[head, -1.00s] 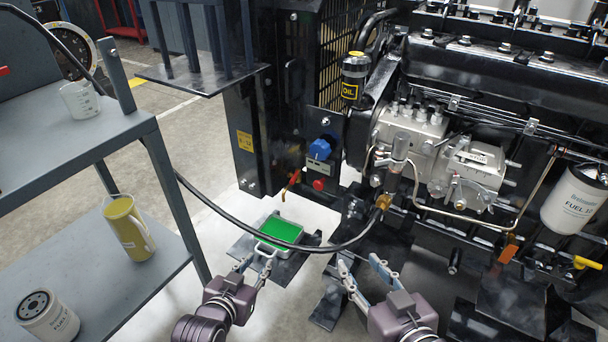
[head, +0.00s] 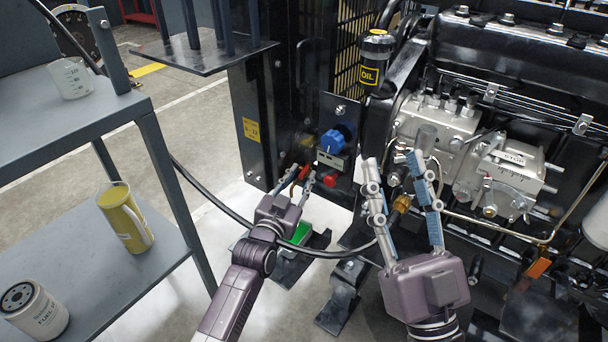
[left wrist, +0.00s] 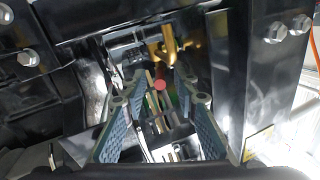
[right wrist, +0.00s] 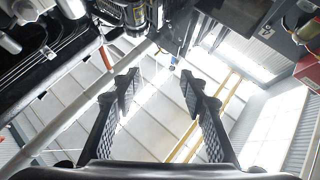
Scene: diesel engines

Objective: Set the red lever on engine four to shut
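The small red lever (head: 304,172) is low on the engine's black frame, left of the blue knob. My left gripper (head: 297,176) is open, with its fingertips around or just in front of the lever. In the left wrist view a round red lever end (left wrist: 159,85) shows between the open fingers, below a brass fitting (left wrist: 168,48). I cannot tell if the fingers touch it. My right gripper (head: 392,166) is open and empty in front of the engine (head: 500,60), fingers pointing up. No engine number is readable.
A blue knob (head: 333,141) and red button (head: 330,180) sit close right of the lever. A black hose (head: 345,245) crosses by both arms. A grey shelf (head: 70,125) stands at left. A green-topped tray (head: 301,233) lies below. An orange lever (head: 538,268) is at right.

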